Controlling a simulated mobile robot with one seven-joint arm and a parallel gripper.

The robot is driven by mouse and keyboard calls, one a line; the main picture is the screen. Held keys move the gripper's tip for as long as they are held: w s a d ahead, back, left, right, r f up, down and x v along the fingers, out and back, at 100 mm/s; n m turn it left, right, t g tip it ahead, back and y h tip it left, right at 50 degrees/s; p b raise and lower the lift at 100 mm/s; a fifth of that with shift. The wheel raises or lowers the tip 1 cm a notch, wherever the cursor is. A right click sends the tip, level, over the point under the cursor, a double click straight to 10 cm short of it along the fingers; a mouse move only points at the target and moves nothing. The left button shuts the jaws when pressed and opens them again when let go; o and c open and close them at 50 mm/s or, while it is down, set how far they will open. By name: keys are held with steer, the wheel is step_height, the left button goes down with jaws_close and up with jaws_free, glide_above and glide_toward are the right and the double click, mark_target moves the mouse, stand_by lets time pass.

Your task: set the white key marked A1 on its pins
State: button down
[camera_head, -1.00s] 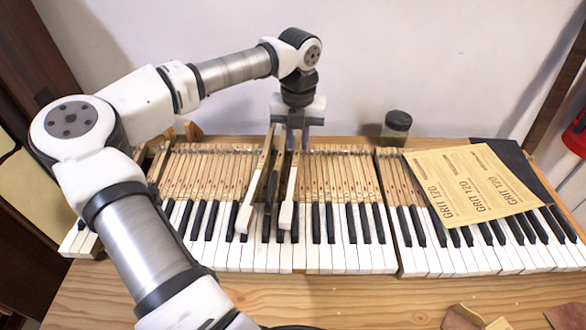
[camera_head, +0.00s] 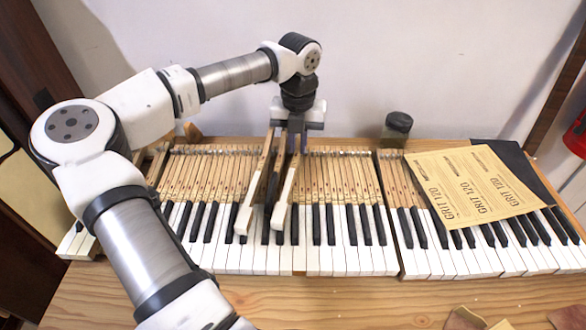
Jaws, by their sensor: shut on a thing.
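My gripper (camera_head: 296,138) is above the back part of the keyboard, fingers pointing down. It is shut on the rear wooden end of a white-fronted key (camera_head: 282,209), held above the keyboard. The key slants, its white front toward the viewer and down to the left. No A1 mark is legible at this size. The pins beneath are hidden by the key and gripper.
Another white key (camera_head: 246,212) stands out above the row on the left, with a dark key (camera_head: 271,193) beside it. Sandpaper sheets (camera_head: 467,185) cover keys at the right. A dark jar (camera_head: 397,127) stands behind the keyboard. The front table strip (camera_head: 300,300) is mostly clear.

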step_height(320, 180, up, 8)
steer(key=p, duration=0.4)
steer(key=shift+r+p, duration=0.25)
steer(key=shift+p, duration=0.1)
stand_by(0.6)
